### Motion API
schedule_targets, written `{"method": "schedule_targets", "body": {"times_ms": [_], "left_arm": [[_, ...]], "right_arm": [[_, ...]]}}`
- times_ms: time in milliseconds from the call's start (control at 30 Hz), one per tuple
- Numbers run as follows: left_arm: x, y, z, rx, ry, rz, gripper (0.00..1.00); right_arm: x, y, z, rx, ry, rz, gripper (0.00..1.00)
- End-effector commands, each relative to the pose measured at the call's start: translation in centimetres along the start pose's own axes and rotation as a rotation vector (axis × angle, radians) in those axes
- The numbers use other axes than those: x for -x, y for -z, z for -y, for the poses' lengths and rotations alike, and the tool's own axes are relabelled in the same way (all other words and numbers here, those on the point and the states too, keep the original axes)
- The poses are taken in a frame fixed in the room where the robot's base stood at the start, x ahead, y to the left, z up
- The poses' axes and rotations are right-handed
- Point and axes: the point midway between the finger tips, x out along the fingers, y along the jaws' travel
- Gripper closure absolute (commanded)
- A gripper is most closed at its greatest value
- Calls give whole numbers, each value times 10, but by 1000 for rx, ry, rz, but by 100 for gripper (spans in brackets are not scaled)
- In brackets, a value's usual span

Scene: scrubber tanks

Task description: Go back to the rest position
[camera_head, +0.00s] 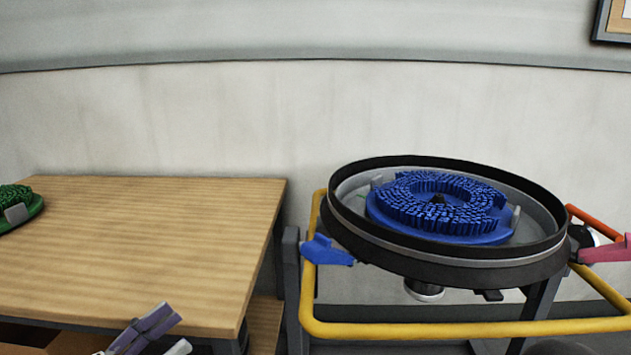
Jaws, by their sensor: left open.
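My left gripper (172,331) shows at the bottom left edge, in front of the wooden table. Its purple-grey finger and a pale finger stand apart, with nothing seen between them. Most of it is cut off by the frame. My right gripper is not in view. A round black-rimmed tank (345,215) stands at the right, apart from my left gripper. A blue round brush (440,230) lies inside it, bristles up.
The wooden table (120,240) fills the left, its top mostly bare. A green brush (20,205) lies at its left edge, partly cut off. A yellow tubular frame (430,329) surrounds the tank, with a blue lever (327,250) and pink lever (606,250) at its sides.

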Motion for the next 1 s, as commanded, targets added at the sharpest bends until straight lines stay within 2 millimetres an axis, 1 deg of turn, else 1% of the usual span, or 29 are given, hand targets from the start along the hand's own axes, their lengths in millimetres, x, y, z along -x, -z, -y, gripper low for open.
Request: {"method": "schedule_targets", "body": {"times_ms": [33,67,100,167,200,267,300,367,400,433,467,500,600,633,700,800,1000], "left_arm": [[-2,-5,-2,13,14,22,48],[-7,-28,-9,66,84,129,48],[-5,-56,-16,124,168,258,48],[10,-96,-32,209,279,454,48],[26,-119,-48,266,343,588,48],[58,-148,-76,350,432,791,48],[83,-161,-99,404,487,929,48],[126,-172,-136,481,565,1136,48],[155,-173,-161,528,613,1273,48],[176,-170,-180,560,648,1370,48],[197,-165,-198,590,682,1462,48],[221,-155,-220,624,722,1574,48],[269,-127,-264,687,805,1797,48],[279,-119,-273,699,825,1846,48],[295,-105,-288,719,860,1927,48],[305,-96,-298,734,883,1980,48],[307,-96,-299,737,886,1986,48]], "right_arm": [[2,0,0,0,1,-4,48],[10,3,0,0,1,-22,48],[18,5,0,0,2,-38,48],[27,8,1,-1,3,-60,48],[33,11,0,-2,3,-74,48],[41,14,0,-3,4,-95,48],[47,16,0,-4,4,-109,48],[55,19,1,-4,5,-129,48],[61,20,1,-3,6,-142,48],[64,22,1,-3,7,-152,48],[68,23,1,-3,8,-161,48],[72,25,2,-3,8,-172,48],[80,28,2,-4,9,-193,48],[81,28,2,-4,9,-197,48],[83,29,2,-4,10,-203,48],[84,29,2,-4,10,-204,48],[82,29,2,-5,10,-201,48]]}}
